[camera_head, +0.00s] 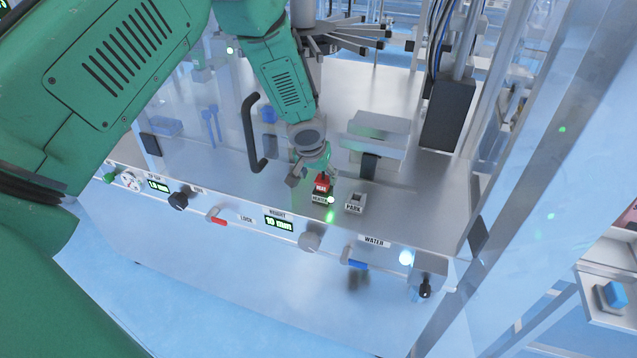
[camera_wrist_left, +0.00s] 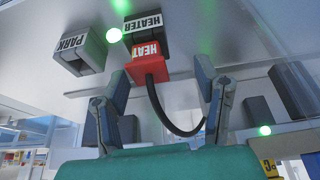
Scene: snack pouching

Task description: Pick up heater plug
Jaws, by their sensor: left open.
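The heater plug (camera_head: 322,183) is a red block marked HEAT. It sits at the dark HEATER socket (camera_head: 320,198) on the machine's front ledge. In the left wrist view the plug (camera_wrist_left: 147,65) appears seated in the HEATER socket (camera_wrist_left: 144,38), with a black cable curving away from it. My left gripper (camera_head: 312,175) is open right at the plug. In the wrist view its two fingers (camera_wrist_left: 160,75) stand wide apart, one on either side of the plug and cable, with gaps showing. A grey PARK socket (camera_head: 355,203) is empty beside it. My right gripper is not in view.
A green light (camera_wrist_left: 114,35) glows beside the HEATER socket. A black handle (camera_head: 252,135) stands left of my wrist. The front panel carries knobs, a red lever (camera_head: 216,216), a blue WATER lever (camera_head: 357,264) and a HEIGHT display (camera_head: 279,222). A dark box (camera_head: 447,112) stands behind right.

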